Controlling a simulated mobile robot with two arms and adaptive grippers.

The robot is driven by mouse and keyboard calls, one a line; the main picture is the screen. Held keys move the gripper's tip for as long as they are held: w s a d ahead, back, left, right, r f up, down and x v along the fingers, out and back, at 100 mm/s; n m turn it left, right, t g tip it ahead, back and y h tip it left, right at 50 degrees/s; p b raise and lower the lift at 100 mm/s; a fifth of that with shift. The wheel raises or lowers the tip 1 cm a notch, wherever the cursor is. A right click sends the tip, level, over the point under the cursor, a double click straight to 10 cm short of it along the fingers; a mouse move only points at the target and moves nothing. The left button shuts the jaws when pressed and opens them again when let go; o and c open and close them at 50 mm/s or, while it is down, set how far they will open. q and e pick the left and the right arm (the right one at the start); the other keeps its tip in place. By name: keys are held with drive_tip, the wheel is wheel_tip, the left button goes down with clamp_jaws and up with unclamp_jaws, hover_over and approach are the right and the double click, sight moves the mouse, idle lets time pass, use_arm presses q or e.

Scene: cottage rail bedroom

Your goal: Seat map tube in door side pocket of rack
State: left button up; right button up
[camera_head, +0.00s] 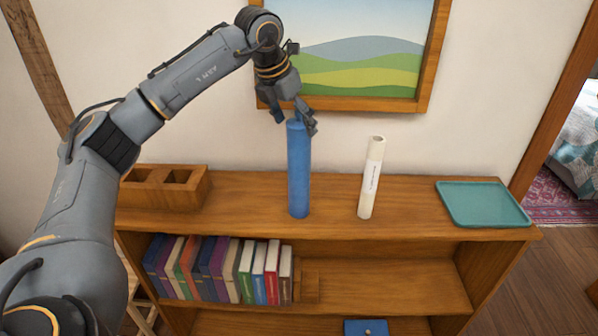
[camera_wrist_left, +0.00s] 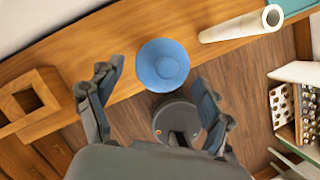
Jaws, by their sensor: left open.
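A tall blue capped tube (camera_head: 299,175) stands upright on the top of the wooden shelf unit. A shorter off-white tube (camera_head: 371,178) with a label stands to its right, tilted slightly. I cannot tell for certain which one is the map tube. A wooden rack (camera_head: 165,190) with two square pockets sits at the left end; the pockets look empty. My left gripper (camera_head: 295,122) is open at the top of the blue tube, with its fingers to either side. In the left wrist view the blue cap (camera_wrist_left: 162,65) shows between the open fingers. My right gripper is not in view.
A teal tray (camera_head: 484,204) lies at the right end of the shelf top. Books (camera_head: 215,268) fill the left of the shelf below, and a blue item (camera_head: 366,328) sits lower. A framed picture (camera_head: 423,102) hangs behind. A doorway opens at the right.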

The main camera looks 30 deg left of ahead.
use_arm(q)
drive_tip(key=x, duration=0.1)
drive_tip(key=p+x, duration=0.1)
drive_tip(key=x, duration=0.1)
drive_tip(key=shift+w+f, duration=0.2)
drive_tip(key=shift+w, duration=0.15)
clamp_jaws()
drive_tip(key=shift+r, duration=0.1)
